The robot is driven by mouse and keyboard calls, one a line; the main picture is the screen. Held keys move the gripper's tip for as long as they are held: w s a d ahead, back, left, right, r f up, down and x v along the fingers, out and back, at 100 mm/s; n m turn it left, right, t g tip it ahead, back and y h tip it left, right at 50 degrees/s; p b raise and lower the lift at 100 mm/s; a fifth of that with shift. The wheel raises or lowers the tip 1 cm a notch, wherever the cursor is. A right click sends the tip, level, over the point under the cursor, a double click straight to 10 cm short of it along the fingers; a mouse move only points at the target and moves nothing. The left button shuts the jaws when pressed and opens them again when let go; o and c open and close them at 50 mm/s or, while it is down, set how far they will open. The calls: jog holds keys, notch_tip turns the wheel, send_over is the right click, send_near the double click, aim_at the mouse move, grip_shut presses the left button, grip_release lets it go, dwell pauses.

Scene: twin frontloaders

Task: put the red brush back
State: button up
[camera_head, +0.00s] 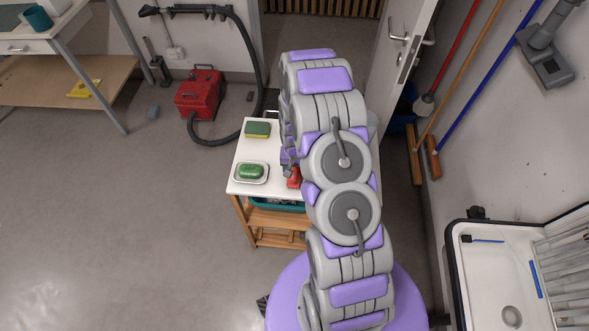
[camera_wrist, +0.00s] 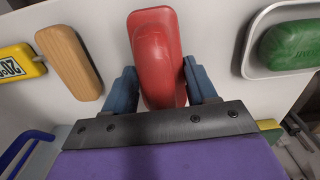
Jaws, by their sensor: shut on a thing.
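The red brush (camera_wrist: 155,50) is between the two blue-grey fingers of my gripper (camera_wrist: 159,80) in the wrist view. The fingers are shut on its sides, and its smooth red back faces the camera. Its bristles are hidden. In the head view a small part of the red brush (camera_head: 294,177) shows beside my arm, over the front part of the white-topped wooden cart (camera_head: 240,158). I cannot tell whether the brush touches the cart top. My arm hides much of the cart's right side.
A green soap (camera_head: 251,171) sits in a white dish (camera_head: 237,178) left of the brush. A green-yellow sponge (camera_head: 257,129) lies farther back. The wrist view shows a wooden block (camera_wrist: 68,62) and a yellow labelled item (camera_wrist: 20,66). A teal bin (camera_head: 265,204) hangs below the cart top.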

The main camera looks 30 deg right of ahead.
jog(key=o, duration=1.3)
jog(key=shift+r, duration=0.45)
notch_tip(320, 180, up, 11)
jog(key=shift+r+p, duration=0.1)
jog(key=shift+p, duration=0.9)
jog(key=s+a+r+n, duration=0.1)
jog(key=s+a+r, duration=0.2)
jog(key=r, duration=0.4)
jog(key=s+a+r+n, duration=0.1)
jog(key=s+a+r, duration=0.25)
jog(key=r, duration=0.35)
jog(key=s+a+r+n, duration=0.1)
jog(key=s+r, duration=0.3)
jog(key=s, duration=0.4)
jog(key=s+a+r+n+g, duration=0.1)
jog(key=s+a+r, duration=0.3)
jog(key=s, duration=0.4)
jog(key=s+a+r+n, duration=0.2)
jog(key=s+r, duration=0.3)
jog(key=s, duration=0.4)
jog(key=shift+a+r+g, duration=0.2)
jog(key=shift+r+g, duration=0.1)
jog(key=shift+g, duration=0.1)
